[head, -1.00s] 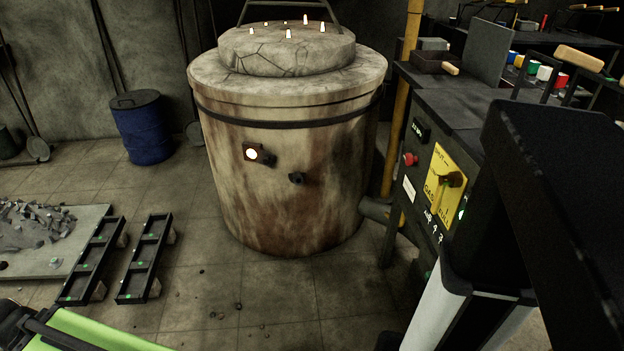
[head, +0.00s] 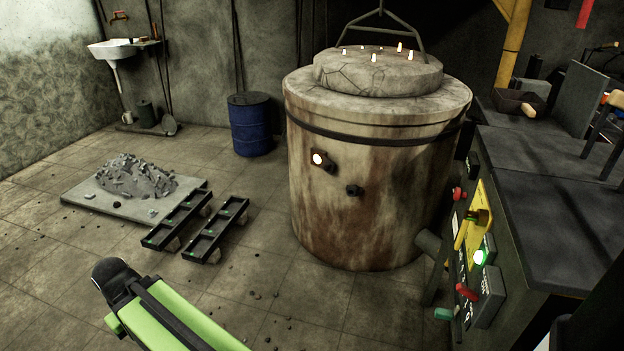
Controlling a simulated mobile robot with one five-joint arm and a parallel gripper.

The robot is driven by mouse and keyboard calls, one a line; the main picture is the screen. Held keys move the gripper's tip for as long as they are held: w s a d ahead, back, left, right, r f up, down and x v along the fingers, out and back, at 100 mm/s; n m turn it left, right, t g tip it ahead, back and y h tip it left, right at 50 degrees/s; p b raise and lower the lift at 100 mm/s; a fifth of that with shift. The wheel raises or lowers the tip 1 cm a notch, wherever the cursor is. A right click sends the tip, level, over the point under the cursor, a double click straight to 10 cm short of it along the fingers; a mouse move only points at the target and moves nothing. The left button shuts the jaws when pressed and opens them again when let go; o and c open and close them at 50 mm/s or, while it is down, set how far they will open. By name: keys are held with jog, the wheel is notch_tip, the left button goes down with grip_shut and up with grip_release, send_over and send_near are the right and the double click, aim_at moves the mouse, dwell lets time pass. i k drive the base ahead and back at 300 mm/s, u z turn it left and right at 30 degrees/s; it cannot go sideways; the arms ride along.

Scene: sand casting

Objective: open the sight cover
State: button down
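The furnace (head: 375,225) is a stained, pale round body with a dark band, standing right of the middle in the head view. On its front wall is a small bright sight hole (head: 319,158). A dark fitting (head: 330,167), which may be the sight cover, sits close against its right side; I cannot tell exactly how it is hinged. A dark stub (head: 353,190) sticks out lower to the right. My gripper is not in view. A green and black part of mine (head: 180,315) shows at the lower left, well apart from the furnace.
The control bench (head: 550,190), with a lit green lamp (head: 481,257) and levers, stands right of the furnace. Two dark racks (head: 215,230) and a rubble-covered slab (head: 90,213) lie on the left floor. A blue drum (head: 250,125) stands behind. Floor before the furnace is mostly clear.

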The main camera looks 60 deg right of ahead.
aim_at(326, 166)
jog(key=u, duration=0.3)
jog(key=i, duration=1)
